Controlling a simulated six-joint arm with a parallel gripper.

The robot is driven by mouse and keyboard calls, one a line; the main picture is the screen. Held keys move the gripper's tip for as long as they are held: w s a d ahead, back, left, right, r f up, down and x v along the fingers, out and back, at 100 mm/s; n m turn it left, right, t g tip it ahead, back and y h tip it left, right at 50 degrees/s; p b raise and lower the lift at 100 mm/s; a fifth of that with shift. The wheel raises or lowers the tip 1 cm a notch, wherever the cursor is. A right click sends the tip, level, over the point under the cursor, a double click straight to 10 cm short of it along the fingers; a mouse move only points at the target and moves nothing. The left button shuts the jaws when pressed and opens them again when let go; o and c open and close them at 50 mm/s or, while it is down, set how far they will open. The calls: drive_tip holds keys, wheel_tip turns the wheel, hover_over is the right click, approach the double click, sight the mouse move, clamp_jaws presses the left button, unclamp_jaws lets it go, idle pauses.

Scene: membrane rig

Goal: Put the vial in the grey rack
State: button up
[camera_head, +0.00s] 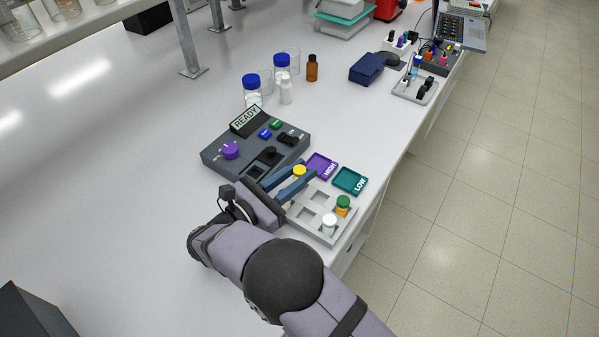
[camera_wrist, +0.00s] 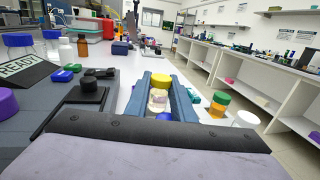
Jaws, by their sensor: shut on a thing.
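My gripper (camera_head: 297,178) is shut on a clear vial with a yellow cap (camera_head: 299,170). In the wrist view the vial (camera_wrist: 157,100) stands upright between the two blue fingers (camera_wrist: 159,88). The grey rack (camera_head: 313,224) lies just to the right of my gripper in the head view, with several square wells. An amber vial with a green cap (camera_head: 343,205) and a white-capped vial (camera_head: 330,222) stand at its right side. Other wells are empty. My fingers hide part of the rack's far left side. The held vial's height above the surface is hard to tell.
A purple HIGH tray (camera_head: 321,166) and a teal LOW tray (camera_head: 350,181) lie beyond the rack. A grey device with a READY display (camera_head: 248,121) is at the left. Bottles (camera_head: 312,68) stand behind it. The bench edge runs close along the rack's right.

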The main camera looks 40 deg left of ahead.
drive_tip(key=shift+s+d+f+b, duration=0.15)
drive_tip(key=shift+f+b, duration=0.2)
drive_tip(key=shift+f, duration=0.6)
idle(0.4)
drive_tip(key=shift+r, duration=0.25)
idle(0.3)
drive_tip(key=shift+w+a+r+p, duration=0.1)
drive_tip(key=shift+a+r+p, duration=0.05)
drive_tip(key=shift+r+p, duration=0.55)
drive_tip(key=shift+w+a+r+p, duration=0.1)
drive_tip(key=shift+r+p, duration=0.45)
drive_tip(key=shift+r, duration=0.2)
drive_tip(key=shift+s+a+f+b, duration=0.2)
drive_tip(key=shift+b, duration=0.25)
drive_tip(key=s+a+r+n+y+b, duration=0.3)
drive_tip(key=a+r+n+y+b, duration=0.15)
drive_tip(key=a+r+y, duration=0.4)
drive_tip(key=shift+h, duration=0.65)
drive_tip(key=shift+s+a+f+p, duration=0.15)
drive_tip(key=shift+f+p, duration=0.25)
drive_tip(key=shift+f, duration=1.2)
drive_tip(key=shift+a+f+p, duration=0.25)
drive_tip(key=shift+f+p, duration=0.15)
drive_tip(key=shift+f, duration=1.25)
drive_tip(key=shift+s+a+f+p, duration=0.15)
drive_tip(key=shift+f+p, duration=0.25)
drive_tip(key=shift+f, duration=1.2)
